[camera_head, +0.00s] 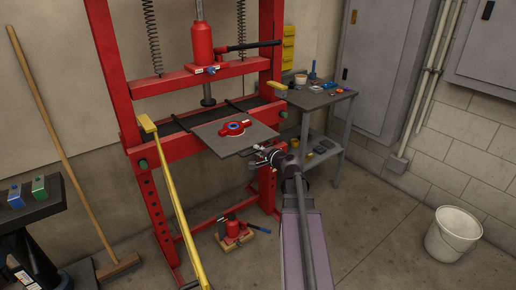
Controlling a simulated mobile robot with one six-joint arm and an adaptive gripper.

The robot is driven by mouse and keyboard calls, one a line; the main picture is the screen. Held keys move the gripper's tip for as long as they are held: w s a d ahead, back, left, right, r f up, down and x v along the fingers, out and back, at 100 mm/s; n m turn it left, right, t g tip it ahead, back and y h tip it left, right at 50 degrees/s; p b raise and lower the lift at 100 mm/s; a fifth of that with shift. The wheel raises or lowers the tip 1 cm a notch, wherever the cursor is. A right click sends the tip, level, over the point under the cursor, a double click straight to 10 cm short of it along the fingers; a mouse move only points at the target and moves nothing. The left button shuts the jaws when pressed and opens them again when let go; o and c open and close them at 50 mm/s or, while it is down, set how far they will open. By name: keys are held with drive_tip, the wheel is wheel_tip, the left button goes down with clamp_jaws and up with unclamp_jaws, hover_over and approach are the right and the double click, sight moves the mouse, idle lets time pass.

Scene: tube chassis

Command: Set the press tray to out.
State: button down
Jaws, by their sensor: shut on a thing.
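A red press frame (192,84) stands at the middle left. Its flat dark grey press tray (215,139) sticks out from the frame towards me, below the press ram (208,95). A red ring-shaped part with a blue and white centre (233,128) lies on the tray. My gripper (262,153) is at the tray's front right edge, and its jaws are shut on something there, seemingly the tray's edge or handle. The fingers are small and partly hidden, so the exact contact is unclear.
A yellow bar (178,215) slants down in front of the frame's left side. A red jack (232,230) sits on the floor below. A small workbench (325,99) with tools stands behind right. A white bucket (453,234) stands at right. Floor between is clear.

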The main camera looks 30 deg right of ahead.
drive_tip(key=shift+s, duration=0.2)
drive_tip(key=c, duration=0.7)
unclamp_jaws()
drive_tip(key=shift+s, duration=0.15)
